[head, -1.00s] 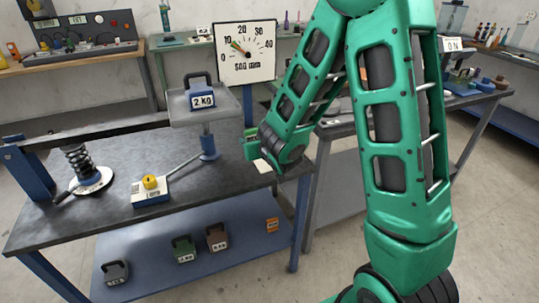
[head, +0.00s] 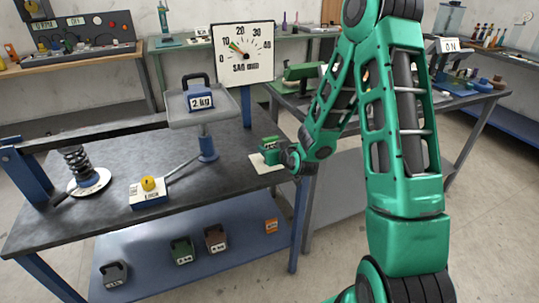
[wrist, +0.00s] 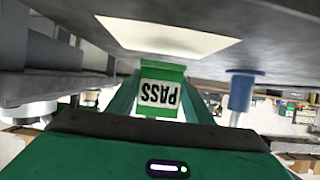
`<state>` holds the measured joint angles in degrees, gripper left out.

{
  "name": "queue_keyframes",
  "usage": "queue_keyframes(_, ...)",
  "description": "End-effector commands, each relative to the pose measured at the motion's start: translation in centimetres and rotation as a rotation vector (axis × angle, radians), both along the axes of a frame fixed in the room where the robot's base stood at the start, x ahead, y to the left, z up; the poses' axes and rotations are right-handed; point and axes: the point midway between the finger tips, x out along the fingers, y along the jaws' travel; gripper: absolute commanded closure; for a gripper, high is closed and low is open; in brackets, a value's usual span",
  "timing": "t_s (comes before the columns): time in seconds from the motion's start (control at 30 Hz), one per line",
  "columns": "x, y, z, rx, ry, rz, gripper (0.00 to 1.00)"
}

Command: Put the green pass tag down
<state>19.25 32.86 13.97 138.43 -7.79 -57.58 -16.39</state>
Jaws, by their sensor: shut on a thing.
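The green pass tag (wrist: 161,88) is held between the fingers of my gripper (wrist: 160,108). Its white PASS label reads upside down in the wrist view. In the head view my gripper (head: 271,150) is low over the right end of the dark bench, at the pale square pad (head: 262,165). The pad also shows in the wrist view (wrist: 167,38), close to the tag. I cannot tell whether the tag touches the pad.
A platform with a 2 kg weight (head: 201,101) stands on a blue post (head: 208,148) left of my gripper. A dial gauge (head: 244,53) stands behind. Several weights lie on the lower shelf (head: 140,255).

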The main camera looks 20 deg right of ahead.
Motion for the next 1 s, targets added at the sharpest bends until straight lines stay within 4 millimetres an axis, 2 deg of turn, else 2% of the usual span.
queue_keyframes(0.03,0.0,0.0,-0.8,0.001,0.003,-0.002,0.76)
queue_keyframes(0.2,0.0,0.0,-2.3,0.001,0.002,-0.002,0.76)
queue_keyframes(0.63,0.0,0.0,-2.8,0.0,0.001,-0.001,0.76)
queue_keyframes(0.67,0.0,0.0,-2.7,0.0,0.0,-0.001,0.46)
queue_keyframes(0.7,0.0,0.0,-2.7,0.0,0.0,-0.001,0.37)
queue_keyframes(1.0,0.0,0.0,-2.7,-0.001,0.0,-0.002,0.35)
